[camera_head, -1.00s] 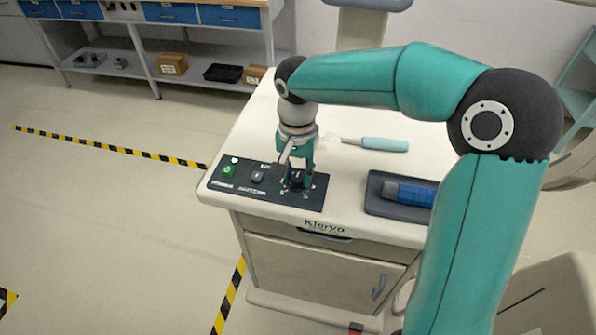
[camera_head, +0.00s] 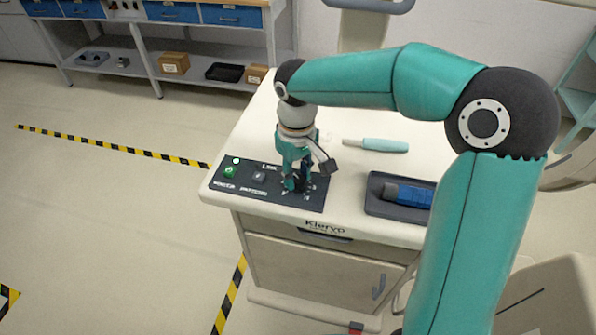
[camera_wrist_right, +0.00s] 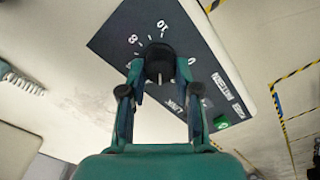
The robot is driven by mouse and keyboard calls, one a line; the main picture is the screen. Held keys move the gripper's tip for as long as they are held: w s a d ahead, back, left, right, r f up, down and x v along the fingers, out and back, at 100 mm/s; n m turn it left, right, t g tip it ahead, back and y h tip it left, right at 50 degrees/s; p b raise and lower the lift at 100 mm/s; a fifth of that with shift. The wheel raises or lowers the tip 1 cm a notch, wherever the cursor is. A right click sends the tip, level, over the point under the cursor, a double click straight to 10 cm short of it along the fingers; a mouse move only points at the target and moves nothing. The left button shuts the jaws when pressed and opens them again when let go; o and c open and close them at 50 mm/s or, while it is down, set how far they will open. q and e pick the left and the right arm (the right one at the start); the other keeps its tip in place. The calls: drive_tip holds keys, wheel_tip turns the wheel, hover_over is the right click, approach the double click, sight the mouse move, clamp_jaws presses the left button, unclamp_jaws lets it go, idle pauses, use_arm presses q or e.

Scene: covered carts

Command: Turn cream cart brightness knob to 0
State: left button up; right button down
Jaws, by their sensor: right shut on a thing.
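The cream cart (camera_head: 250,133) stands in the middle of the head view, with a dark control panel (camera_head: 228,186) on its near left top. My right gripper (camera_head: 297,187) points down at the right end of the panel and is shut on the brightness knob. In the right wrist view the black knob (camera_wrist_right: 159,60) sits between the two fingertips (camera_wrist_right: 159,70). A pale pointer line shows on it, and numbers such as 10, 8 and 0 ring it. The exact setting is hard to read. My left gripper is not in view.
A green button (camera_head: 230,172) and a second knob (camera_head: 259,177) are left of the gripper on the panel. A teal-handled tool (camera_head: 384,145) and a dark tray (camera_head: 376,207) with a blue object (camera_head: 410,194) lie to the right. Shelving stands at the back.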

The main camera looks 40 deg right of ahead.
drive_tip(key=n, duration=0.4)
drive_tip(key=shift+r+n+p, duration=0.1)
drive_tip(key=shift+n+p, duration=0.2)
drive_tip(key=n, duration=0.3)
drive_tip(key=shift+a+n, duration=0.1)
drive_tip(key=shift+n, duration=0.3)
drive_tip(key=n+p, duration=0.1)
drive_tip(key=n, duration=0.3)
drive_tip(key=shift+n+p, duration=0.5)
drive_tip(key=shift+n, duration=1.6)
drive_tip(key=c, duration=0.8)
unclamp_jaws()
drive_tip(key=shift+s, duration=0.1)
